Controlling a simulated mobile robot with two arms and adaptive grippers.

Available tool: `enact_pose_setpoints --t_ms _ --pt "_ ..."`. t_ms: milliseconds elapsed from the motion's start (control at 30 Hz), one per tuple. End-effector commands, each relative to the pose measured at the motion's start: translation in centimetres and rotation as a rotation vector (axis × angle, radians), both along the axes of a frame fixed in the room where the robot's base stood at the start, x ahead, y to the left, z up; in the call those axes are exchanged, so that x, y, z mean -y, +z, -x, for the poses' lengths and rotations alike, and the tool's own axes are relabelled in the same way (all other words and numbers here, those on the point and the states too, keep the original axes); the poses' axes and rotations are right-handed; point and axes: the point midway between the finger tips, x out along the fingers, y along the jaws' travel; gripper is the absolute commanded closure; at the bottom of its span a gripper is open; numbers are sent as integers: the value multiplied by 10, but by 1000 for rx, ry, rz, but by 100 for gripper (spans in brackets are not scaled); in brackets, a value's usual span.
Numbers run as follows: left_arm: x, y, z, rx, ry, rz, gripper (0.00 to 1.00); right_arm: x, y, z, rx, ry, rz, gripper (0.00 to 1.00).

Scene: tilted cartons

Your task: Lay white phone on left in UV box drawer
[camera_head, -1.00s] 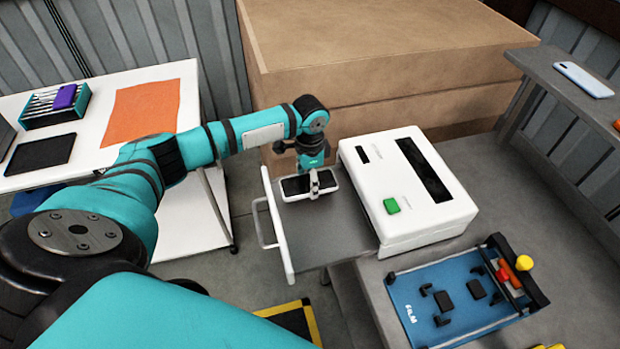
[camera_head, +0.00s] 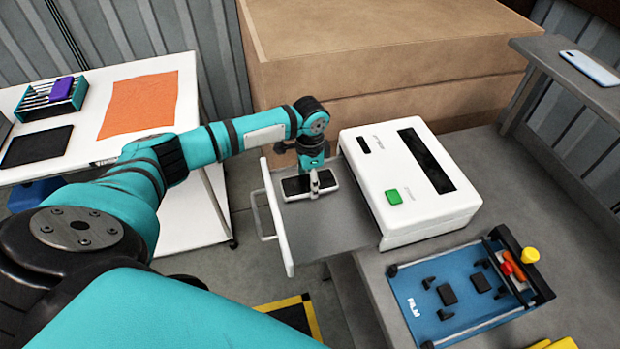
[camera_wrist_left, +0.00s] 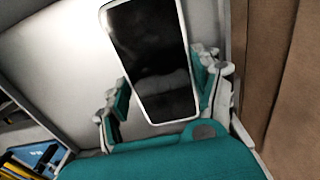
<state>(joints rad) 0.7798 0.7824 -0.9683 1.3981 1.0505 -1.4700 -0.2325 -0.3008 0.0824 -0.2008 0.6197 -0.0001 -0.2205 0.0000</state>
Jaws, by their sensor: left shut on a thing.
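The white phone (camera_head: 294,187), with a black screen and white rim, is over the far part of the open UV box drawer (camera_head: 335,228). My left gripper (camera_head: 314,184) is shut on the phone, with a finger at each long side. The left wrist view shows the phone (camera_wrist_left: 150,50) screen up between the fingers of my left gripper (camera_wrist_left: 162,88), above the pale drawer floor. It looks flat; I cannot tell whether it touches the floor. The white UV box (camera_head: 405,205) has a green button and stands right of the drawer. My right gripper is not in view.
A blue film tray (camera_head: 425,320) with small black parts sits in front of the box. Another pale phone (camera_head: 588,68) lies on the right shelf. A large cardboard carton (camera_head: 390,50) stands behind. A white table (camera_head: 190,100) with an orange cloth is at left.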

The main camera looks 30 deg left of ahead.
Motion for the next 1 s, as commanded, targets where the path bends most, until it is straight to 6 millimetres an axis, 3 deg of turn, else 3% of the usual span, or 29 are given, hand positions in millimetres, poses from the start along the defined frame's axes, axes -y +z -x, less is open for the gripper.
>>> enact_pose_setpoints --t_ms 867,900,1000 --pt "0 -3 0 1 0 1 73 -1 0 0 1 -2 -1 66" --pt "0 -3 0 1 0 0 29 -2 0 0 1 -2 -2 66" --pt "0 -3 0 1 0 1 16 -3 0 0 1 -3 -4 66"
